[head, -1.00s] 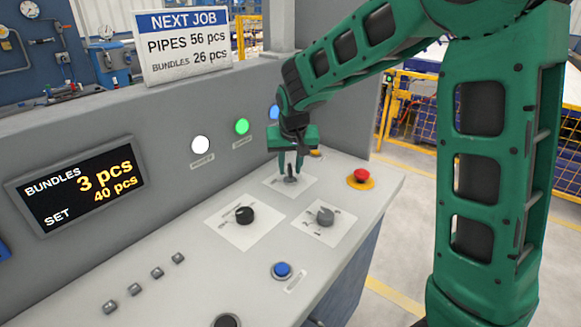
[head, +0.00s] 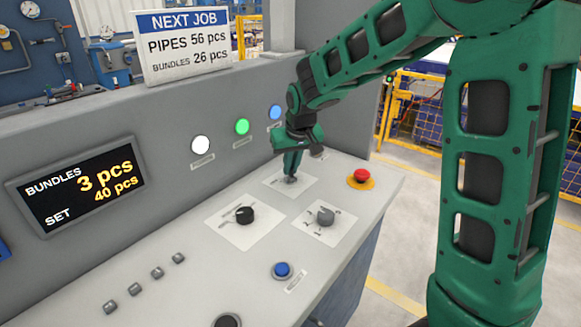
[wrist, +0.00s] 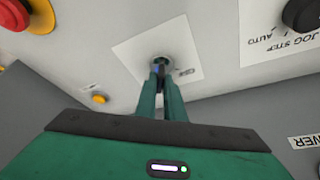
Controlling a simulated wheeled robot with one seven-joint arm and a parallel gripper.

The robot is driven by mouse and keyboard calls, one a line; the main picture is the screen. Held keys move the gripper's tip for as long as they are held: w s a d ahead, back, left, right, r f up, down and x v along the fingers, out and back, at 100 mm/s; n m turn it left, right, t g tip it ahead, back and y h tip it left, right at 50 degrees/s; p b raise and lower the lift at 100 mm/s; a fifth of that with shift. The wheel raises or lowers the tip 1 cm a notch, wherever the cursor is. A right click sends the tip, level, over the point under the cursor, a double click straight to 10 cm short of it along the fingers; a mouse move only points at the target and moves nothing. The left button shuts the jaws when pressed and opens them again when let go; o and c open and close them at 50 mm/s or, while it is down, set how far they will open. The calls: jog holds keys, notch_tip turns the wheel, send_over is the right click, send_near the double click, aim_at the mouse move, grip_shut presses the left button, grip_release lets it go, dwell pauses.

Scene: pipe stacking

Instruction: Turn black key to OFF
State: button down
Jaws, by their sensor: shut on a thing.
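The key switch (head: 290,180) sits on a white label plate at the back of the sloped grey console. In the wrist view its round metal collar (wrist: 162,64) shows just beyond the fingertips, with a dark key part between them. My gripper (head: 291,172) points down at the switch. In the wrist view my green fingers (wrist: 159,88) are close together, shut on the key. Most of the key is hidden by the fingers. The plate's lettering is too small or covered to read, so I cannot tell the key's exact position.
A black selector knob (head: 244,215) and a grey selector knob (head: 325,216) stand in front of the key switch. A red mushroom button (head: 361,176) on a yellow base is to its right. A blue button (head: 282,270) is nearer. White, green and blue lamps line the upright panel.

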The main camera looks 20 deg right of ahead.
jog(key=n, duration=0.1)
jog(key=n+y, duration=0.1)
jog(key=n, duration=0.2)
jog(key=shift+d+n+y, duration=0.3)
jog(key=shift+y, duration=0.1)
jog(key=n, duration=0.1)
jog(key=n+g+y, duration=0.1)
jog(key=n, duration=0.1)
jog(key=shift+w+d+n, duration=0.15)
jog(key=shift+n, duration=0.15)
jog(key=n+g+y, duration=0.1)
jog(key=n, duration=0.3)
jog(key=shift+w+d, duration=0.15)
jog(key=shift+w+d+r+n+g, duration=0.1)
jog(key=shift+n+g, duration=0.25)
jog(key=shift+n, duration=0.45)
jog(key=shift+w+n+g, duration=0.1)
jog(key=shift+n+g, duration=0.25)
jog(key=shift+n, duration=0.45)
jog(key=c, duration=1.9)
grip_release()
jog(key=shift+o, duration=0.2)
jog(key=shift+s+y, duration=0.1)
jog(key=shift+y, duration=0.2)
